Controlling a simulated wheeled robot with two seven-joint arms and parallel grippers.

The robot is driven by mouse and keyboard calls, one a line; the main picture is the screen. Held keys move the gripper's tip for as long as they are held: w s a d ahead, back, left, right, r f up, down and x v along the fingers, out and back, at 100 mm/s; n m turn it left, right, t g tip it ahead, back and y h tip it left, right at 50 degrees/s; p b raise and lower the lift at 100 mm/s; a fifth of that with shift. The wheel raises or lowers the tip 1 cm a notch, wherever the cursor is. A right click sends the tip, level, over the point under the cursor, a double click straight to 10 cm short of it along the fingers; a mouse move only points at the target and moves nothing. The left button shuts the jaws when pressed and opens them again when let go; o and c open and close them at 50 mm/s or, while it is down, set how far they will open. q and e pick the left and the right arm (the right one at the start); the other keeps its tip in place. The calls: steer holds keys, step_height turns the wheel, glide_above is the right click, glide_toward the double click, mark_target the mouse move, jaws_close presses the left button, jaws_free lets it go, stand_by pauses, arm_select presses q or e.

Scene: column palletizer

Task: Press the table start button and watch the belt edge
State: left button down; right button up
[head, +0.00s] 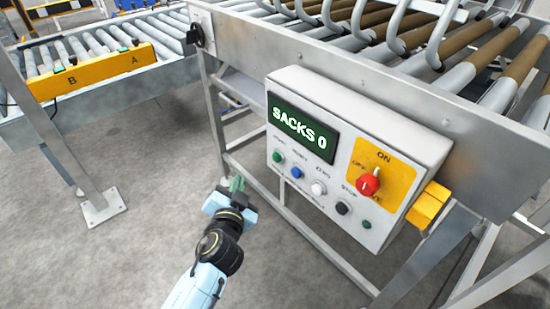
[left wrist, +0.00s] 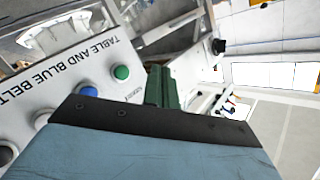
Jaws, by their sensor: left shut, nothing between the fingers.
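The grey control box (head: 300,88) hangs on the side of the roller table. Its display (head: 300,128) reads "SACKS 0". A green button (head: 278,156) is at the left end of its button row; it also shows in the left wrist view (left wrist: 121,72), near the words "TABLE AND BLUE BELT". My left gripper (head: 237,184) is shut and empty, below and left of the green button in the head view. Its green fingers (left wrist: 161,88) are right of the button in the left wrist view, apparently apart from it. My right gripper is not in view.
Blue (head: 297,172), white (head: 319,188) and black (head: 342,208) buttons sit beside the green one. A red knob (head: 368,183) is on a yellow plate. The roller table (head: 330,55) and bent bars are above. Another roller conveyor (head: 90,75) is at left. The floor between is clear.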

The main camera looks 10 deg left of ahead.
mark_target(277, 158)
arm_select(q)
steer(key=w+d+b, duration=0.2)
steer(key=w+d, duration=0.3)
steer(key=w, duration=0.2)
steer(key=shift+d+b, duration=0.2)
steer(key=shift+b, duration=0.15)
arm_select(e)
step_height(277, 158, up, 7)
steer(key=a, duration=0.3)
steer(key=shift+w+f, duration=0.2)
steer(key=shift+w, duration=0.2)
arm_select(q)
steer(key=shift+w, duration=0.1)
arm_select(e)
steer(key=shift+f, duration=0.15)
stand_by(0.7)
arm_select(q)
steer(key=shift+w+d, duration=0.2)
steer(key=shift+d, duration=0.05)
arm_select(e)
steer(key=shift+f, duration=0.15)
